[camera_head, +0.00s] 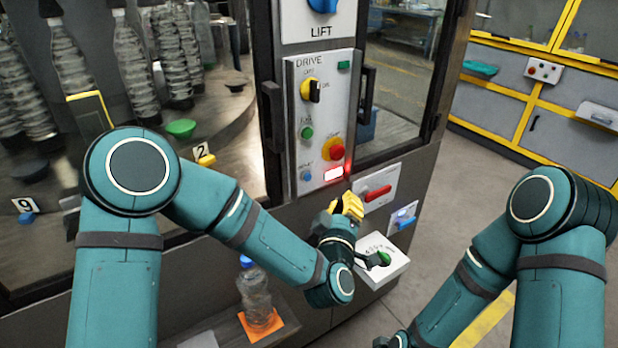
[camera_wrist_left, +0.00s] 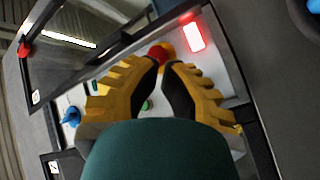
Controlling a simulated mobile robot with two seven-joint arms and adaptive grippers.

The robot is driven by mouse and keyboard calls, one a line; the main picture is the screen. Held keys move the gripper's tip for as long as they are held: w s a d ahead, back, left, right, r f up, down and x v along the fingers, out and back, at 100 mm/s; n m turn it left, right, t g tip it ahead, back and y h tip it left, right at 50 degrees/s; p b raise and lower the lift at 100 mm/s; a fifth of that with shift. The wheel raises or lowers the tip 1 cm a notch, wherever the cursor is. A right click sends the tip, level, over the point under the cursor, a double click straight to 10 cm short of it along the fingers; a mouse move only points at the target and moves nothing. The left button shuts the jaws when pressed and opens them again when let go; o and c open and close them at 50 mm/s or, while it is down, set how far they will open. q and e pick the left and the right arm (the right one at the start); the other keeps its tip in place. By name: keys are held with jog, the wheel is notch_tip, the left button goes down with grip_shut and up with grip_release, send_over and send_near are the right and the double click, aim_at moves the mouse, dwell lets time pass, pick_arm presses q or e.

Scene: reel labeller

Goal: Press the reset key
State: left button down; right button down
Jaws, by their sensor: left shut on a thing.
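The drive panel (camera_head: 321,115) is a pale upright plate on the machine's dark post. The small blue reset key (camera_head: 307,176) sits at its lower left, below a green button (camera_head: 307,132). My left gripper (camera_head: 347,205) is yellow and just below and right of the panel, apart from the blue key. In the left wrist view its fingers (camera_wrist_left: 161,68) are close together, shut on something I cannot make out. The red stop knob (camera_wrist_left: 158,52) shows beyond the tips. I cannot pick out the reset key there. My right arm is at the lower right; its gripper is out of frame.
A lit red lamp (camera_head: 334,173) is beside the reset key. A red handle (camera_head: 377,193) and a white box (camera_head: 383,269) with a green knob stand right of my left gripper. A bottle (camera_head: 254,290) stands on an orange mat below. Glass doors flank the panel.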

aim_at(319, 182)
pick_arm(q)
jog(key=shift+a, duration=0.1)
jog(key=w+a+p, duration=0.1)
jog(key=w+a, duration=0.4)
jog(key=w, duration=0.2)
dwell(0.4)
jog(key=shift+w, duration=0.15)
dwell(1.2)
jog(key=shift+w+a+b, duration=0.25)
jog(key=shift+b, duration=0.05)
